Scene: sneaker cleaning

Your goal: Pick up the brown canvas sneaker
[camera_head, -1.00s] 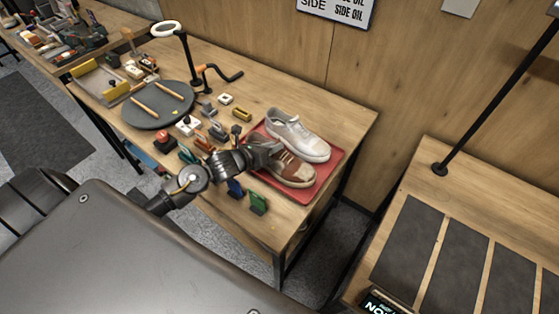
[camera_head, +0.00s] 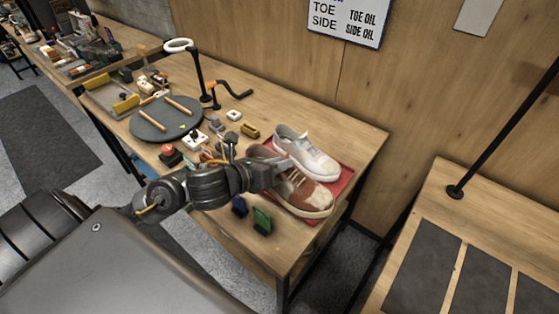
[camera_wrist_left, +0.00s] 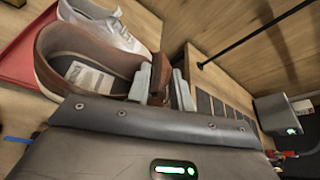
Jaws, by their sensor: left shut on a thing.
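The brown canvas sneaker (camera_head: 303,196) has a brown and pale upper with a light sole. It is at the red tray (camera_head: 347,182), in front of the white sneaker (camera_head: 308,155). My left gripper (camera_head: 278,176) is shut on the brown sneaker's upper near its opening. In the left wrist view the fingers (camera_wrist_left: 163,82) pinch the side wall of the brown sneaker (camera_wrist_left: 85,62), and its insole label shows. The white sneaker also shows in the wrist view (camera_wrist_left: 105,25). I cannot tell whether the brown sneaker's sole touches the tray. My right gripper is not in view.
A round dark turntable (camera_head: 166,118), a ring lamp (camera_head: 178,45) and several small tools crowd the left. A second table with dark mats (camera_head: 425,262) stands at right.

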